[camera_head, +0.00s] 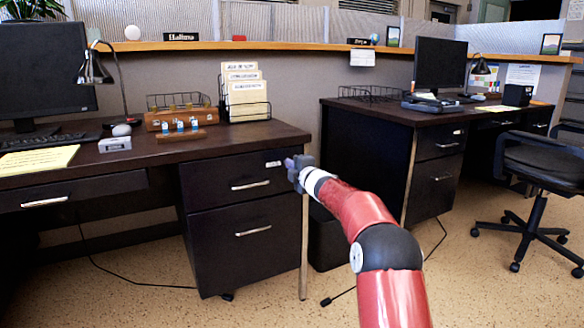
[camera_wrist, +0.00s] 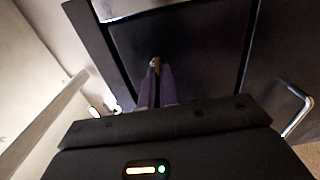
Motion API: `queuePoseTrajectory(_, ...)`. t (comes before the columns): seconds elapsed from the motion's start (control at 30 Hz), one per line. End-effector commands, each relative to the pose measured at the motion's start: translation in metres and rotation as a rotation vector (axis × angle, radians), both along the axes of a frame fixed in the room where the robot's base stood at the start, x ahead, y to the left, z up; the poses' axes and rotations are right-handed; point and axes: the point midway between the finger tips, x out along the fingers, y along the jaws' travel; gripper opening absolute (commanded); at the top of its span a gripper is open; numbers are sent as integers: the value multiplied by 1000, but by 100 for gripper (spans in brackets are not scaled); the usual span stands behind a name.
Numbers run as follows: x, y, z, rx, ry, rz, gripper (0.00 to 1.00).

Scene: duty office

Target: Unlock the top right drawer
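The top right drawer (camera_head: 236,174) of the near desk is dark, closed, and has a silver handle (camera_head: 250,185). A small white label (camera_head: 273,164) sits near its upper right corner. My gripper (camera_head: 290,163) is at the right end of this drawer front, close to the label. In the wrist view my purple fingers (camera_wrist: 155,88) are nearly together, with a small brass-coloured piece, seemingly a key (camera_wrist: 155,62), at their tips. The dark drawer front lies beyond it. I cannot tell whether the piece touches the lock, which is hidden or too small to see.
A wooden rack (camera_head: 181,132) with blue-tagged items and a wire file holder (camera_head: 248,111) stand on the desk. The lower drawer (camera_head: 243,236) is closed below. A second desk (camera_head: 385,115) and an office chair (camera_head: 540,165) stand to the right.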

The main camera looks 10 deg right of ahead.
Motion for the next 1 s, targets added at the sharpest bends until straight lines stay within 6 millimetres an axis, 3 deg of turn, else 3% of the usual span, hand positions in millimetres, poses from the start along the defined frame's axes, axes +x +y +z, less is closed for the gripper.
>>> queuePoseTrajectory(0.1,0,0,-1,-2,2,0,0)
queuePoseTrajectory(0.3,0,0,-1,0,1,0,25)
queuePoseTrajectory(0.67,-5,-2,0,-1,1,0,25)
queuePoseTrajectory(1.0,-52,-17,-1,0,1,-1,25)
